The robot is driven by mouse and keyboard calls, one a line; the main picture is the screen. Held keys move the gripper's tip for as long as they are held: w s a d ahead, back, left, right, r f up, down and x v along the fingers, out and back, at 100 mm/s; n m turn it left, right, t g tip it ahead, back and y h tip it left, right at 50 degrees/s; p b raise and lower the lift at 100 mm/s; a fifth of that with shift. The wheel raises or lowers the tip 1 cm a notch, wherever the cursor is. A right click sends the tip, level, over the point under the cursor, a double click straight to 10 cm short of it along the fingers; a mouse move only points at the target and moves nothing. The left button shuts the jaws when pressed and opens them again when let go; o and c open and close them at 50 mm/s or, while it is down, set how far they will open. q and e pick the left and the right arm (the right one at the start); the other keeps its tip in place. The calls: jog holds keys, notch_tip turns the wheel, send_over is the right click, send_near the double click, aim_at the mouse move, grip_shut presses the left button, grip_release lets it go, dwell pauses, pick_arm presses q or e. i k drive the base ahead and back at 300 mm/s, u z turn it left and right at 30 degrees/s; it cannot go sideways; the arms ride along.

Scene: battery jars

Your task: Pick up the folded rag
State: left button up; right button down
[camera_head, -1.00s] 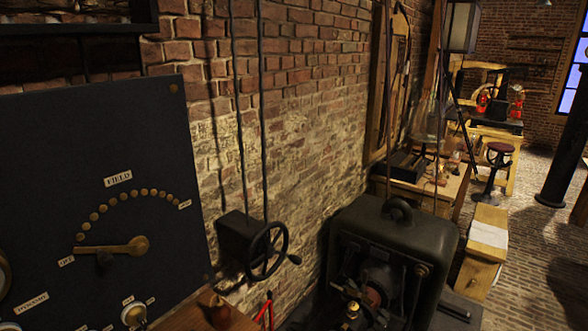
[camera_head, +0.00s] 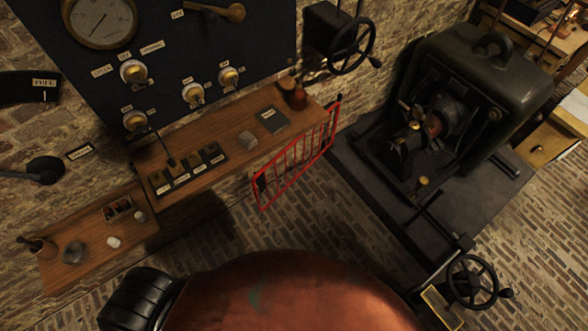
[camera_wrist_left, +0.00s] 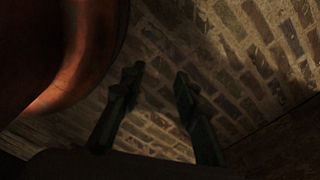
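A small grey, soft-looking piece (camera_head: 248,139) lies on the wooden shelf (camera_head: 226,136) below the dark panel in the head view. It may be the folded rag, but it is too small to be sure. My left gripper (camera_wrist_left: 160,72) shows in the left wrist view with its two fingers apart and nothing between them. Brick lies beyond the fingers; no rag is in that view. Neither gripper can be made out in the head view.
The shelf also carries a dark notebook-like slab (camera_head: 273,120), a brown bottle (camera_head: 293,94) and labelled dark blocks (camera_head: 190,168). A lower shelf (camera_head: 85,231) holds small items. A red folding gate (camera_head: 297,160) stands beside the black machine (camera_head: 470,85).

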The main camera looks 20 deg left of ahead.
aim_at(246, 138)
jog(key=k, duration=0.9)
jog(key=u, duration=0.8)
jog(key=i, duration=1.35)
jog(key=z, duration=0.5)
